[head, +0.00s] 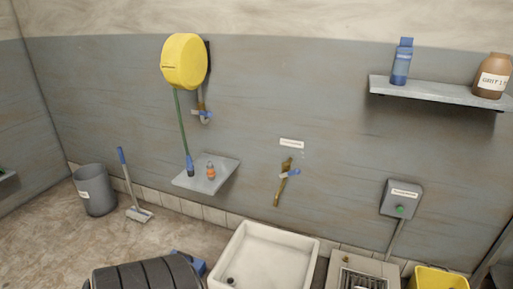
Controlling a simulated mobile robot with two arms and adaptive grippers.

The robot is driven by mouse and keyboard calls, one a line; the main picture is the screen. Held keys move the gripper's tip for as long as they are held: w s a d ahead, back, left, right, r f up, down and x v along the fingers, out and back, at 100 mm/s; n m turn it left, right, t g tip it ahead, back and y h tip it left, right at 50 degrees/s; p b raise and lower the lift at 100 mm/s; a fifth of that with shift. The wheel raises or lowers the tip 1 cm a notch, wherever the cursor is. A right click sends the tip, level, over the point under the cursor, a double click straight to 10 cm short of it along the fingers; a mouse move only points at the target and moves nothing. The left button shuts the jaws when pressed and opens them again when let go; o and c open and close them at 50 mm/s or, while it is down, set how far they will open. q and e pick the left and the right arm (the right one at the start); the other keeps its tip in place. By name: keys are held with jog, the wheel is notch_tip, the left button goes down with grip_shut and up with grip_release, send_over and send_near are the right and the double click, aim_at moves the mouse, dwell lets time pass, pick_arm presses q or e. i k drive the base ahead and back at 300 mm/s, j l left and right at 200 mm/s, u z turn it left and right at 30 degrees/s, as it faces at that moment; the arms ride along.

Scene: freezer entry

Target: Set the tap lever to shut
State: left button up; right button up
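A brass tap (278,190) is on the grey wall, slightly right of the middle in the head view, below a small white label (292,143) too small to read. I cannot tell from here whether this position is open or shut. No water stream is visible below the tap. Neither of my grippers is in view.
A white basin (262,262) is below the tap. To the left are a wall shelf (206,181) with small bottles and a yellow hose reel (184,61) with a green hose. A grey control box (401,198) is to the right. A dark ribbed object (145,275) fills the lower left.

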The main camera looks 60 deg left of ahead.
aim_at(297, 171)
jog(key=u, duration=1.6)
jog(key=i+l, duration=0.2)
jog(key=i, duration=0.3)
jog(key=i+l, duration=0.2)
jog(key=i, duration=0.35)
jog(key=i+u, duration=0.1)
jog(key=u, duration=0.3)
jog(key=i+l+u, duration=0.15)
jog(key=u, duration=0.3)
jog(key=i+l+u, duration=0.1)
jog(key=u, duration=0.3)
